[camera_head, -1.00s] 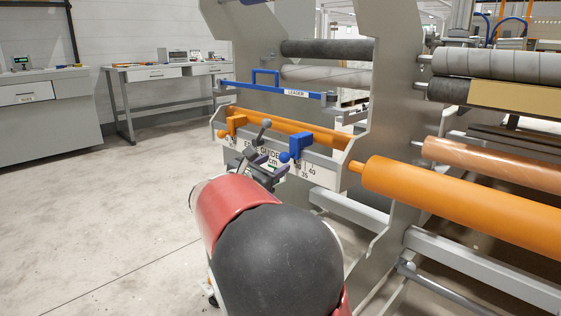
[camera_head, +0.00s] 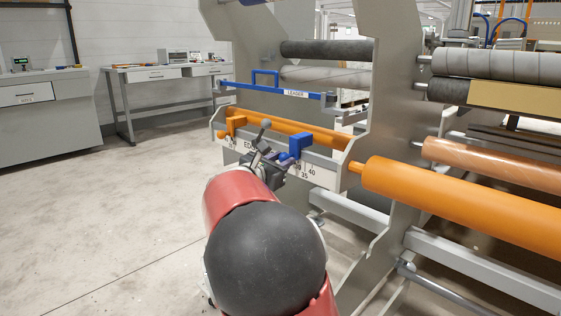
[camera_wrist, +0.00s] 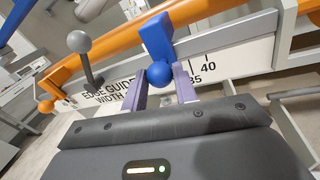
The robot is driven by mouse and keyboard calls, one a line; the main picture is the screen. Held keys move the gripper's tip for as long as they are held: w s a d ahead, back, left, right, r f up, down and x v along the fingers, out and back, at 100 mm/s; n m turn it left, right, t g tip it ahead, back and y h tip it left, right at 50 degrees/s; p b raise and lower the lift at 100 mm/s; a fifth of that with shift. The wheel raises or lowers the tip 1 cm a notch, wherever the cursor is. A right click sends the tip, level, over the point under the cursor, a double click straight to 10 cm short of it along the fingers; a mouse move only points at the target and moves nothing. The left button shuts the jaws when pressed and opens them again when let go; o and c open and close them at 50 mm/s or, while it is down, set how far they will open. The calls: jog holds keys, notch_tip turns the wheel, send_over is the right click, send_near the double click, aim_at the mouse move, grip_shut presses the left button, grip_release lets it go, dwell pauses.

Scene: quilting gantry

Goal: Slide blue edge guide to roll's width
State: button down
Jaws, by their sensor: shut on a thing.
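In the wrist view, the guide's blue block (camera_wrist: 157,38) reaches down from the bar to a round blue knob (camera_wrist: 159,74). My gripper (camera_wrist: 168,80) is shut on that knob, one purple finger on each side. The scale reads "EDGE GUIDE WIDTH", with 35 and 40 visible right of my fingers; lower numbers are hidden behind the gripper. In the head view my arm covers part of the scale.
An orange guide (camera_head: 234,124) sits at the bar's left end. A grey ball-ended lever (camera_wrist: 80,44) stands left of my fingers. A blue bar labelled LEADER (camera_head: 297,93) runs above. A large orange roll (camera_head: 450,205) lies to the right. The floor at left is clear.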

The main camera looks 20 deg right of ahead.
jog(key=shift+s+d, duration=0.1)
jog(key=shift+s, duration=0.05)
jog(key=c, duration=1.1)
grip_release()
jog(key=v, duration=0.8)
jog(key=shift+d, duration=0.1)
